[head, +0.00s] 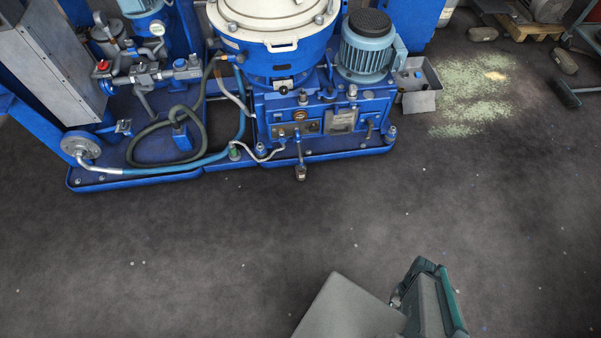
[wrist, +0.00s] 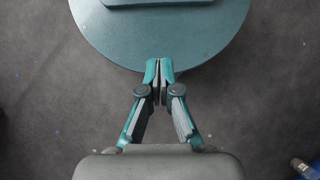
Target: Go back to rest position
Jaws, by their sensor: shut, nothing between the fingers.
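My gripper (wrist: 159,72) shows in the wrist view with its two teal and grey fingers meeting at the tips. It is shut and holds nothing. It hangs over the dark floor, with no loose object touching the fingers. In the head view, a grey and teal part of my own arm is at the bottom, right of the middle. The fingertips cannot be made out there.
The blue separator skid (head: 325,147) stands across the top left, with a motor (head: 367,50) and a hose (head: 150,130). Pale green granules (head: 470,90) lie on the floor at the upper right, near a broom head (head: 565,93). The floor (head: 220,250) in front is clear.

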